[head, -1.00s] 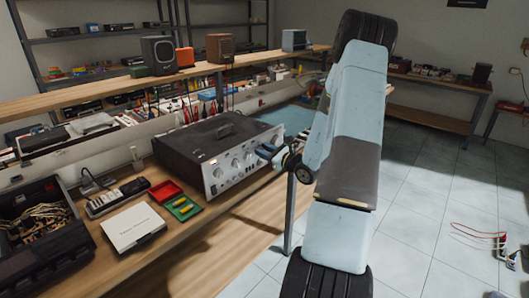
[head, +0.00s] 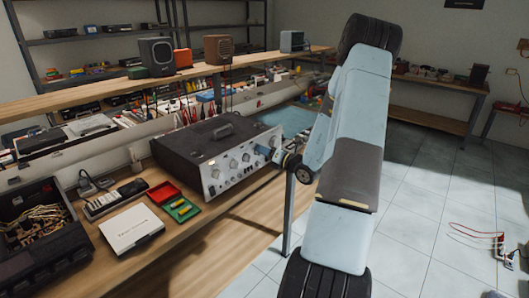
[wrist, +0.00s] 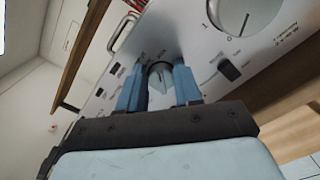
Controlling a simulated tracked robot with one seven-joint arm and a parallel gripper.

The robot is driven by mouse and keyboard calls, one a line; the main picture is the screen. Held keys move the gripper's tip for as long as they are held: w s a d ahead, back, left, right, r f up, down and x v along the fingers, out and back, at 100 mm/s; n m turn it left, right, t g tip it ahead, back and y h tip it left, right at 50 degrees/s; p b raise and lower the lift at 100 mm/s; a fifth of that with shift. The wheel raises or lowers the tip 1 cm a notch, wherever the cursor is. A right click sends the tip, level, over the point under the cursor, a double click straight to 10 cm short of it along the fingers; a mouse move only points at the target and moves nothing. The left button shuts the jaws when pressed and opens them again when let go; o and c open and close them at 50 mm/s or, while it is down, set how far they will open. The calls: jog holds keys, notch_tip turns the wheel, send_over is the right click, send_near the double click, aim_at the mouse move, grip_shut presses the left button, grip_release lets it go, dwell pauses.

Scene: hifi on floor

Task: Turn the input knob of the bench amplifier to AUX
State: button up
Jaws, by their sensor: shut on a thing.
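The bench amplifier (head: 205,142) is a dark box with a silver front panel, standing on the wooden bench in the head view. In the wrist view its panel (wrist: 205,45) fills much of the picture, tilted. My gripper (wrist: 160,88) has its two blue fingers on either side of a small round knob (wrist: 160,73) with a pointer, and is shut on it. Small lettering around this knob is too blurred to read. A larger knob (wrist: 240,14) is at the upper right. In the head view my gripper (head: 266,152) meets the panel's right part.
A small black lever (wrist: 229,70) sits on the panel right of the held knob. A red and green tray (head: 175,203), a white box (head: 131,230) and a power strip (head: 116,199) lie left of the amplifier. Open floor (head: 420,210) is to the right.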

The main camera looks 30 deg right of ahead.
jog(key=shift+d+f+m, duration=0.1)
jog(key=shift+d+m, duration=0.1)
jog(key=shift+m, duration=0.8)
jog(key=o, duration=1.1)
jog(key=shift+c, duration=0.2)
jog(key=v, duration=1.3)
jog(key=shift+s, duration=0.35)
